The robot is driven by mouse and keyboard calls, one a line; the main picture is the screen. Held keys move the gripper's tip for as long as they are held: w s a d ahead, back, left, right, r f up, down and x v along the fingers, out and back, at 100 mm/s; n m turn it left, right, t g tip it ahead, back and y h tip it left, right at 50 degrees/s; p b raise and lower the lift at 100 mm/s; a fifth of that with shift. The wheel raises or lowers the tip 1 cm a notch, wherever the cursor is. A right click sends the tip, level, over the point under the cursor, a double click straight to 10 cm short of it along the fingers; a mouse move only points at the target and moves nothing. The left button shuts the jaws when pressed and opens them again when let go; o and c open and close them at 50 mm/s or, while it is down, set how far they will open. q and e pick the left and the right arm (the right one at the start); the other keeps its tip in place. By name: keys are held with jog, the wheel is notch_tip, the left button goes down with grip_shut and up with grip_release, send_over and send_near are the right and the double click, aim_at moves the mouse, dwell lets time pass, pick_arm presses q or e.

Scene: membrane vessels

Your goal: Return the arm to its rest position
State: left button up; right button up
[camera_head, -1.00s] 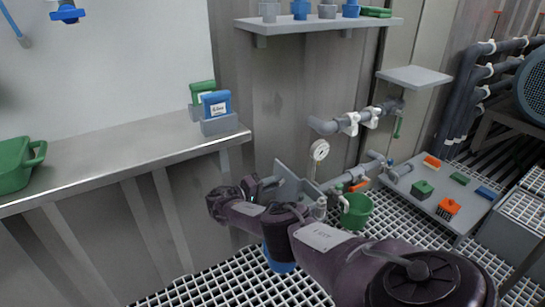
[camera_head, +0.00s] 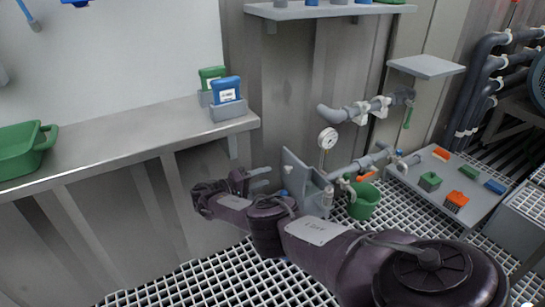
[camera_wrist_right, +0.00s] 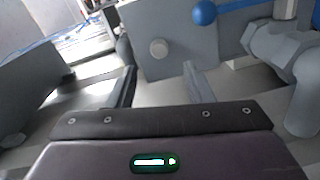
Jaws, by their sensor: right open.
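My right arm (camera_head: 320,240) comes in from the lower right of the head view and reaches left over the grating. Its gripper (camera_head: 262,177) is in front of the steel wall, left of a grey plate on the pipework (camera_head: 296,178). In the right wrist view the gripper (camera_wrist_right: 160,85) shows two dark fingers spread apart with nothing between them. My left gripper is not in view.
A steel bench (camera_head: 120,145) with a green bin (camera_head: 22,152) and a blue-topped box (camera_head: 227,90) is at the left. A pressure gauge (camera_head: 327,138), a green bucket (camera_head: 363,202) and a grey table (camera_head: 425,195) with small coloured blocks stand at the right. White grating covers the floor.

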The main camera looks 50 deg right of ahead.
jog(key=shift+w+a, duration=0.1)
jog(key=shift+a, duration=0.3)
